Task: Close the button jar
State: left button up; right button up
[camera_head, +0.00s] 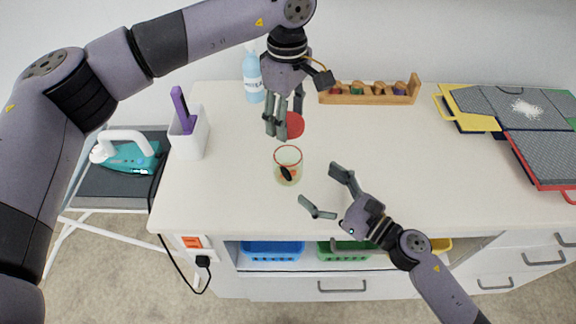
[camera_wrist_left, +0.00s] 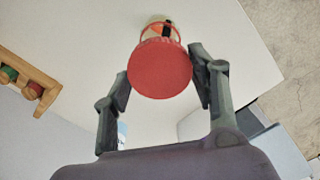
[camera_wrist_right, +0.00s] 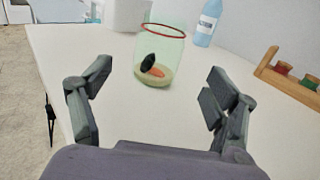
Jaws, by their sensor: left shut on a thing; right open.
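The clear glass button jar (camera_head: 288,168) stands upright on the white worktop with its red-rimmed mouth uncovered; a black and an orange piece show inside. The jar also shows in the right wrist view (camera_wrist_right: 160,60). My left gripper (camera_head: 282,128) is shut on the round red lid (camera_wrist_left: 160,68), held above the worktop, behind the jar in the head view. In the left wrist view the lid sits between the fingers and partly hides the jar (camera_wrist_left: 160,28). My right gripper (camera_head: 322,188) is open and empty, its fingers pointing toward the jar from the front right, apart from it.
A blue bottle (camera_head: 252,78) and a wooden spool rack (camera_head: 368,97) stand at the back. A white holder with a purple item (camera_head: 188,138) is at the left. Patterned boards (camera_head: 520,115) lie at the right. An iron (camera_head: 125,153) rests left of the worktop.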

aim_at(286, 161)
jog(key=x, duration=1)
jog(key=shift+w+a, duration=0.3)
jog(key=shift+c, duration=0.3)
jog(key=c, duration=1.7)
